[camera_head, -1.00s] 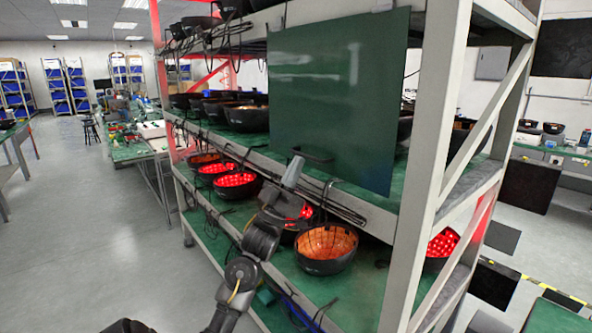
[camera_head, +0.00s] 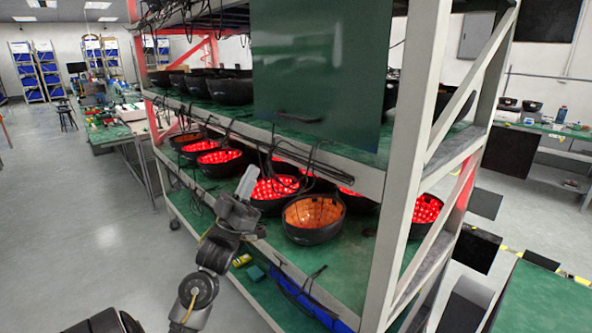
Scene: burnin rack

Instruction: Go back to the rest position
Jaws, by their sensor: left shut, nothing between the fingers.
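My left gripper (camera_head: 247,183) is in front of the rack's middle level, at the lower centre of the head view. It is shut and empty, pointing up. Its arm comes up from the bottom left. The rack (camera_head: 412,150) has pale posts and green shelves. Next to the gripper, a black bowl with red lights (camera_head: 273,193) and a black bowl with an orange inside (camera_head: 313,218) sit on the shelf. I cannot tell whether the gripper touches anything. My right gripper is not in view.
A green panel (camera_head: 318,70) hangs at the rack's front. Black cables (camera_head: 300,150) dangle below the upper shelf. A blue roll (camera_head: 310,300) and a yellow item (camera_head: 241,260) lie on the bottom shelf. Open floor (camera_head: 80,230) is on the left. A workbench (camera_head: 110,132) stands further back.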

